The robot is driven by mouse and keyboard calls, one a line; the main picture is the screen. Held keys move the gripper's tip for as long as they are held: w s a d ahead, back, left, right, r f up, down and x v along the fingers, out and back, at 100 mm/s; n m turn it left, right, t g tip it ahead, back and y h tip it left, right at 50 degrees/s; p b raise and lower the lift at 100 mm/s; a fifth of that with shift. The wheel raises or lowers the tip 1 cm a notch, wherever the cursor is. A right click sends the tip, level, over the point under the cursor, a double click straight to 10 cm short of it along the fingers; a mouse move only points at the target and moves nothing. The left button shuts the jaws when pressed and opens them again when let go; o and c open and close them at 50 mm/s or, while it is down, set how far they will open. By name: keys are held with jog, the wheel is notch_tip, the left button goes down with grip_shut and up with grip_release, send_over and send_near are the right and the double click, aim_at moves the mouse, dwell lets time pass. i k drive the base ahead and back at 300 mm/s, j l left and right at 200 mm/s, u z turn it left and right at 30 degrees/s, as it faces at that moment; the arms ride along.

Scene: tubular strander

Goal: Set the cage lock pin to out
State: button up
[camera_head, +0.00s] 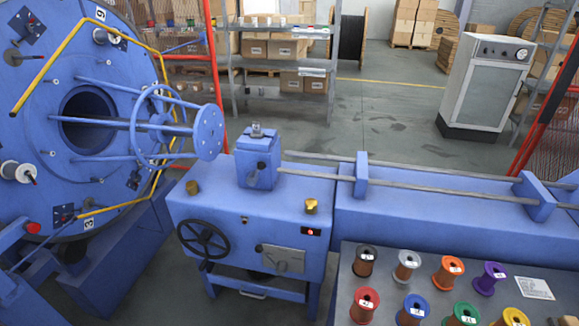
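The blue round cage (40,110) fills the left side, with a dark central opening and a frame of rods sticking out to the right. No part is clearly marked as the cage lock pin. A red knob (33,228) sits on a blue block at the cage's lower left edge, beside the cage face; it may be the pin, but I cannot tell whether it is in or out. My gripper is not in view.
A blue machine bed (440,213) has a black handwheel (203,239), a grey lever plate (283,259) and a lit red light (311,232). Several coloured spools stand on a grey table (345,290) at lower right. Red posts and a yellow rail edge the cage.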

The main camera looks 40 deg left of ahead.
aim_at(34, 227)
jog(key=u, duration=3.05)
